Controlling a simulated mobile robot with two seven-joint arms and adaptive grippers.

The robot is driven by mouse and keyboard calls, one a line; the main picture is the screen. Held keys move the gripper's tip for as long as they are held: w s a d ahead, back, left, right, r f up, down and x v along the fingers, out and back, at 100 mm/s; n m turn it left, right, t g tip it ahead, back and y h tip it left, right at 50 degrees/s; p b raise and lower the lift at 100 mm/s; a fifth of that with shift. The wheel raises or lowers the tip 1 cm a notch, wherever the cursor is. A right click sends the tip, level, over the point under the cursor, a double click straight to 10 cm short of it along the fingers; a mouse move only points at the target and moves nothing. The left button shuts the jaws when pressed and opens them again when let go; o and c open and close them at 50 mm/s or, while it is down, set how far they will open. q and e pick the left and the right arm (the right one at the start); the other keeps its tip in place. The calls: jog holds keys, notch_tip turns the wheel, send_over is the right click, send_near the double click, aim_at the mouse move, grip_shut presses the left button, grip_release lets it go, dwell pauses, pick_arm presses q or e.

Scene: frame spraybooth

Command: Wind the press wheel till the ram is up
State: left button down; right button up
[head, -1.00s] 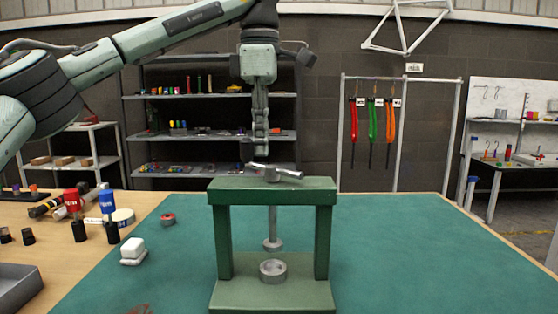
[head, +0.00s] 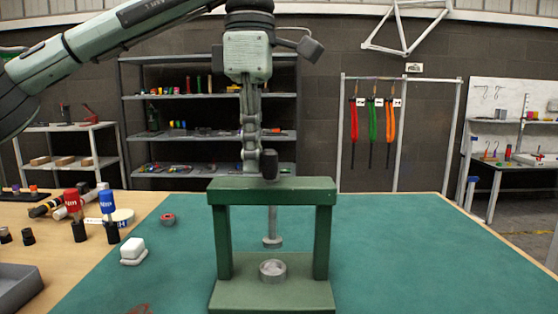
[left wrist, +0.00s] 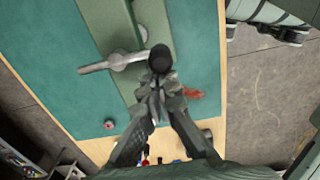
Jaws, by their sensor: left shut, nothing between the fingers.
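The green press (head: 272,190) stands on the teal mat. Its grey ram (head: 272,225) hangs below the crossbeam, its foot a gap above the round grey cup (head: 273,271) on the base. The press wheel shows in the left wrist view as a grey bar (left wrist: 105,65) with a hub on the beam and a black knob (left wrist: 160,58) at one end. The knob stands upright in the head view (head: 269,164) and hides the bar. My left gripper (head: 251,165) is shut and empty, close beside the knob; whether they touch I cannot tell. My right gripper is out of view.
A white block (head: 133,250), a red-topped piece (head: 168,219) and red and blue bottles (head: 107,205) stand left of the press. A grey tray (head: 15,288) lies at the left edge. The mat right of the press is clear.

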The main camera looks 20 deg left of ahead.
pick_arm(q)
notch_tip(320, 180, up, 7)
jog(key=a, duration=0.1)
jog(key=shift+w+a, duration=0.2)
dwell(0.6)
